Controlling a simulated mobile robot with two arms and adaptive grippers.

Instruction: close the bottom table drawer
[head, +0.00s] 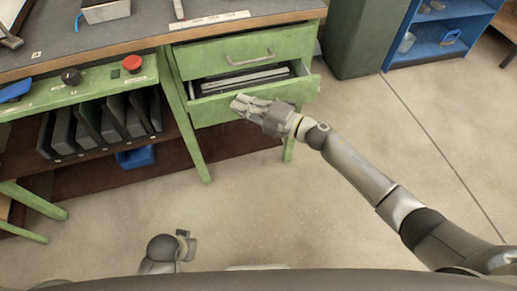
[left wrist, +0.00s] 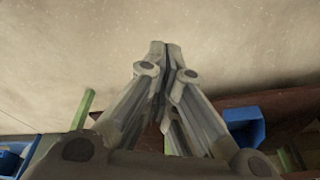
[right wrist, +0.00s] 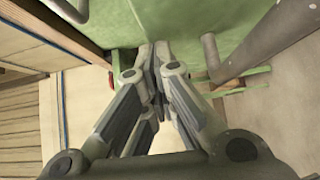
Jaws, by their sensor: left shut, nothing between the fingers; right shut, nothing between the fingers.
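The green bottom drawer (head: 294,93) under the bench top stands partly open in the head view, with dark and grey flat items showing inside. The green top drawer (head: 225,51) above it is closed and has a grey bar handle (head: 250,60). My right gripper (head: 238,103) is shut and empty, at the bottom drawer's front and covering part of it. Whether it touches is unclear. In the right wrist view its shut fingertips (right wrist: 161,48) are near a green surface and a grey bar. My left gripper (left wrist: 165,48) is shut and empty, low over floor, away from the drawers.
The bench top (head: 100,45) carries a few items at its edge. A green control panel with a red button (head: 131,63) and black upright holders (head: 100,122) lie left of the drawers. A blue shelf unit (head: 440,35) stands at the back right. The floor in front is clear.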

